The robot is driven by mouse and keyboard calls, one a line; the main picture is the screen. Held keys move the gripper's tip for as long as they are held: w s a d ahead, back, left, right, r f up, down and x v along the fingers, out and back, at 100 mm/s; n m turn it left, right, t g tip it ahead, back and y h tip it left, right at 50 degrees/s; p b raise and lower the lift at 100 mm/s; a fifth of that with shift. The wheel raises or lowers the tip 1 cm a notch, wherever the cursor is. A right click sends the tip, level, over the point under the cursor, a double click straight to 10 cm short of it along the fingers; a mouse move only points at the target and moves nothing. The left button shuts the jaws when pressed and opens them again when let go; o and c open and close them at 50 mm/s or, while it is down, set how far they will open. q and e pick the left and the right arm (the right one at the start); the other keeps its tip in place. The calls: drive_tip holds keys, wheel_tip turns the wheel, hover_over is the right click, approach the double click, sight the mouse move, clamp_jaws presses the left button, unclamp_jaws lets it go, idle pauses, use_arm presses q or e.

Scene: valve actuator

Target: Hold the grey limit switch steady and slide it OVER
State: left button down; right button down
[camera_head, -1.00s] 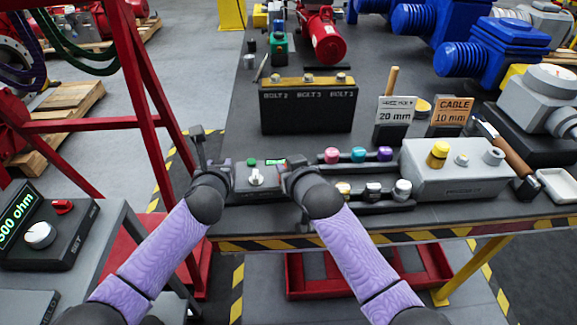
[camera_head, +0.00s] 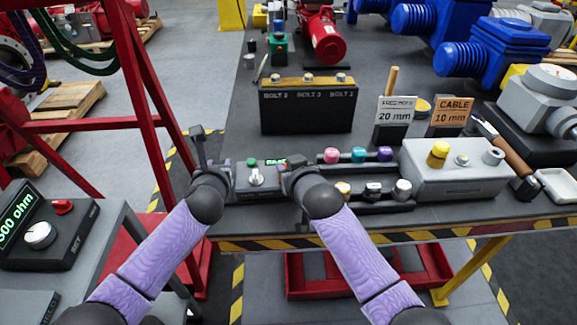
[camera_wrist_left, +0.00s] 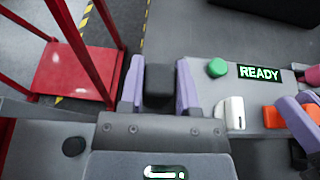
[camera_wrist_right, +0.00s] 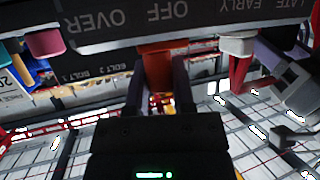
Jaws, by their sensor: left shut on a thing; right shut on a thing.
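A grey panel box (camera_head: 262,188) with a green button (camera_head: 251,162) and a white-grey knob (camera_head: 256,176) sits between my grippers at the table's front edge. My left gripper (camera_wrist_left: 160,80) is shut on a dark block (camera_wrist_left: 159,84) at the panel's left end. My right gripper (camera_wrist_right: 160,85) is shut on an orange-red block (camera_wrist_right: 163,62) below the word OFF. OVER (camera_wrist_right: 95,22) lies left of OFF there. Which part is the limit switch is unclear.
A black bolt rack (camera_head: 308,110) stands behind the panel. Coloured knobs (camera_head: 358,155) and a grey box with a yellow knob (camera_head: 455,175) stand to the right. A red frame (camera_head: 140,100) rises at left.

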use_arm(q)
drive_tip(key=shift+s+f, duration=0.15)
drive_tip(key=shift+f, duration=0.2)
use_arm(e)
drive_tip(key=d, duration=0.3)
drive_tip(key=shift+w+d, duration=0.1)
use_arm(q)
drive_tip(key=shift+a, duration=0.1)
use_arm(e)
drive_tip(key=shift+d, duration=0.1)
drive_tip(key=shift+c, duration=2.3)
unclamp_jaws()
drive_tip(key=shift+d, duration=0.15)
drive_tip(key=v, duration=1.2)
